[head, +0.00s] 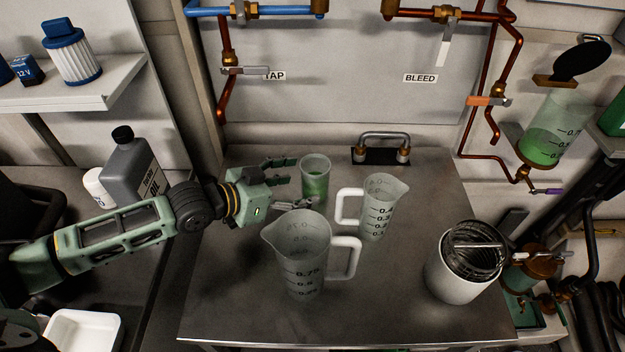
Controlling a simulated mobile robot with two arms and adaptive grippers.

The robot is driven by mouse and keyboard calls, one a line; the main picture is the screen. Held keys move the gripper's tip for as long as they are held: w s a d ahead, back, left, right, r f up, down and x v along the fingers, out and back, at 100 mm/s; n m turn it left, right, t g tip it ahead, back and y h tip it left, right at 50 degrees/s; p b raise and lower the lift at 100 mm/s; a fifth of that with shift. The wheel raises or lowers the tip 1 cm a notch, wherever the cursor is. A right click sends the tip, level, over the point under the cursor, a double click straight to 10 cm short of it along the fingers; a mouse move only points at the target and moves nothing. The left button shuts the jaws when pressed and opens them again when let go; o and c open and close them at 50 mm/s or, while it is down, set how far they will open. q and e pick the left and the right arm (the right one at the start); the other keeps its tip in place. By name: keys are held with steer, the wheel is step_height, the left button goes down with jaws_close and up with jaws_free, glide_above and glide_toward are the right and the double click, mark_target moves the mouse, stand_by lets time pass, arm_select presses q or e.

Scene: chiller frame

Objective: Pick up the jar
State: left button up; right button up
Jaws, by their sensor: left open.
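A small clear jar (316,180) with green contents stands upright on the steel worktop, near the middle. My left gripper (301,182) comes in from the left and is open. One finger is behind and left of the jar, and the other is in front, near the jar's base. The jar is at the mouth of the fingers; I cannot tell whether they touch it. My right gripper is not in view.
Two clear measuring jugs, a large one (301,255) and a smaller one (382,212), stand in front and right of the jar. A white canister (462,268) is at the right. A metal handle (383,140) is behind. The worktop's front left (225,310) is clear.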

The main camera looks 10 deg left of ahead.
mark_target(314, 169)
arm_select(q)
steer(key=x, duration=0.3)
steer(key=p+x, duration=0.1)
steer(key=x, duration=0.2)
steer(key=shift+w+a+f, duration=0.2)
steer(key=shift+w+f, duration=0.1)
steer(key=shift+w, duration=0.05)
steer(key=shift+r, duration=0.1)
steer(key=c, duration=1.4)
